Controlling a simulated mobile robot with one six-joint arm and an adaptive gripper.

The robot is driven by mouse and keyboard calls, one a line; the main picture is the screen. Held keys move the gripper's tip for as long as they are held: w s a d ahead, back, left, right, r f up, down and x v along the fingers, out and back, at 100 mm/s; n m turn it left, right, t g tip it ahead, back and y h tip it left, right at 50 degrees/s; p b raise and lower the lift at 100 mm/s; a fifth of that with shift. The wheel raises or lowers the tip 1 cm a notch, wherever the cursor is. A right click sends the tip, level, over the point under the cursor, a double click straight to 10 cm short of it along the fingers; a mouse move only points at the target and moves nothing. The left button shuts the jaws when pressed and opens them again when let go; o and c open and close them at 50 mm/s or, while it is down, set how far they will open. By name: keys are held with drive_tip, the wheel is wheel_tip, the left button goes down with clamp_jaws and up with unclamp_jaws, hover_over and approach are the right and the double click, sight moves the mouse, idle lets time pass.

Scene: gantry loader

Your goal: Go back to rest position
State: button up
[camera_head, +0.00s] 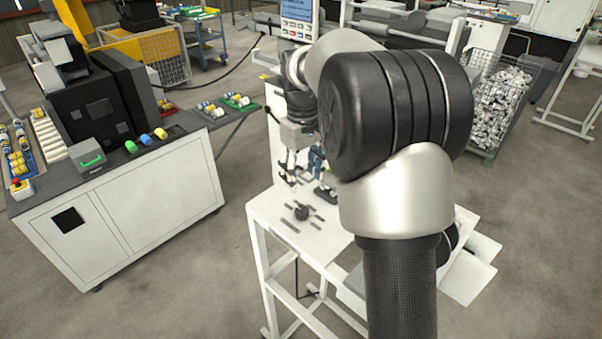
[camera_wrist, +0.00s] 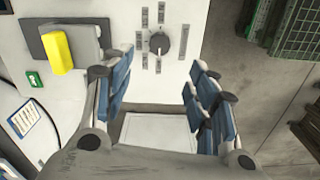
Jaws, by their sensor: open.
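My gripper (camera_head: 306,182) hangs over a small white table (camera_head: 263,208) in the head view, partly hidden by my arm. In the wrist view my gripper (camera_wrist: 160,74) has its blue-padded fingers spread wide, with nothing between them. A dark round knob with slot-like marks around it (camera_wrist: 160,43) lies on the white surface beyond the fingertips. The same knob (camera_head: 302,213) shows on the tabletop in the head view, in front of the gripper and apart from it.
A white cabinet bench (camera_head: 150,205) with coloured parts stands left. A wire bin of metal pieces (camera_head: 500,100) stands back right. Floor between bench and table is clear.

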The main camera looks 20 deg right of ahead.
drive_tip(key=s+a+f+m+t+b, duration=0.1)
drive_tip(key=s+a+b, duration=0.2)
drive_tip(key=s+b, duration=0.3)
drive_tip(key=s+a+f+t+b, duration=0.1)
drive_tip(key=s+a+b, duration=0.3)
drive_tip(key=s, duration=0.3)
drive_tip(key=s+a+f+m+t+b, duration=0.1)
drive_tip(key=s+a+f+t+b, duration=0.1)
drive_tip(key=s+f+b, duration=0.8)
drive_tip(key=s+a+f, duration=0.1)
drive_tip(key=s+f, duration=0.3)
drive_tip(key=s, duration=0.1)
drive_tip(key=shift+s+a+t, duration=0.4)
drive_tip(key=shift+d+m, duration=0.15)
drive_tip(key=shift+m, duration=0.15)
